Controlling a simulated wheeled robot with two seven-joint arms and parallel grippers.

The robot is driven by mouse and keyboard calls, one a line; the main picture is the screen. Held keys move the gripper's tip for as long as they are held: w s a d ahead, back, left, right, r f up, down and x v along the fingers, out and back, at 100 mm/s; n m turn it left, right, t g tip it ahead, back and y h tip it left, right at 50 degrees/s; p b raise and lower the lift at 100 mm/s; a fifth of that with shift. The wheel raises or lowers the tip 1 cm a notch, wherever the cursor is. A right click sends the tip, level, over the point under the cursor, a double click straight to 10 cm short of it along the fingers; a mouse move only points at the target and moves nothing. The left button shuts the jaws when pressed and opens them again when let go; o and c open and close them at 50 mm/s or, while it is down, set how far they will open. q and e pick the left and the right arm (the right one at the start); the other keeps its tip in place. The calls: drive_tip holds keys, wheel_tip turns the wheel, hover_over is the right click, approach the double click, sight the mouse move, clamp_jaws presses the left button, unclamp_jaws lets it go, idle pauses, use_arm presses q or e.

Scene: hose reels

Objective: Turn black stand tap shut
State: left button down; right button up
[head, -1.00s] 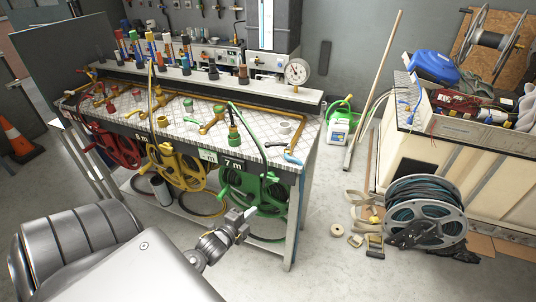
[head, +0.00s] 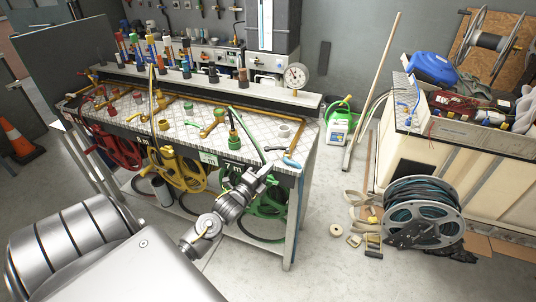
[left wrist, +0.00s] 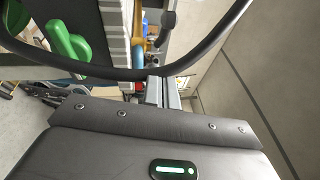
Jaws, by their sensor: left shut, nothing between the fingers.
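The workbench (head: 308,135) carries brass pipes with small coloured taps and fittings. Several upright stands line its back rail, among them a black one (head: 213,73); I cannot tell which tap belongs to a black stand. My left gripper (head: 268,172) is shut and empty, at the front edge near the "7 m" label, in front of the green reel (head: 270,205). In the left wrist view its fingers (left wrist: 163,92) are together, with a black hose (left wrist: 130,74) arching across behind. My right gripper is out of view.
A red reel (head: 118,150) and a yellow reel (head: 180,172) hang under the bench front. A pressure gauge (head: 296,75) stands at the back right. A large hose drum (head: 425,212) sits on the floor at right.

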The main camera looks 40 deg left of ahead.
use_arm(q)
drive_tip(key=w+a, duration=0.1)
drive_tip(key=w, duration=0.1)
drive_tip(key=w+a+r+p, duration=0.1)
drive_tip(key=w+a, duration=0.1)
idle(0.4)
